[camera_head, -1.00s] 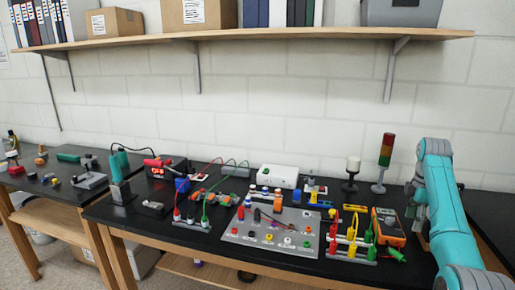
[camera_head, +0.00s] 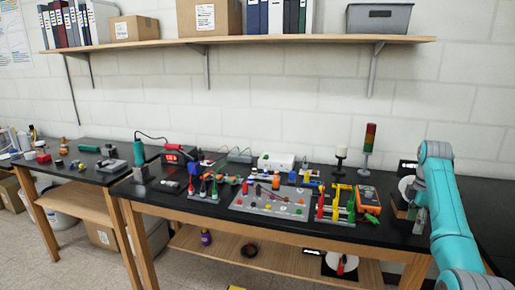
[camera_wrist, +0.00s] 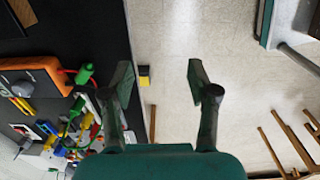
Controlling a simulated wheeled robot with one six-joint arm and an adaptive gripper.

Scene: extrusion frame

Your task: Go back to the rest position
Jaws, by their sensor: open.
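My gripper shows in the wrist view (camera_wrist: 160,85) with its two fingers spread apart and nothing between them. It hangs over the table's front edge, with pale floor beneath the gap. In the head view my teal arm reaches up at the right and folds down, and the gripper end is mostly hidden behind it near the right part of the black workbench (camera_head: 270,216).
An orange multimeter (camera_head: 368,199) and a rack of colored test leads (camera_head: 337,203) stand left of my arm. A grey socket panel (camera_head: 270,200) lies mid-bench. A signal tower (camera_head: 368,145) stands behind. A shelf (camera_head: 240,40) spans the wall above. Floor in front is clear.

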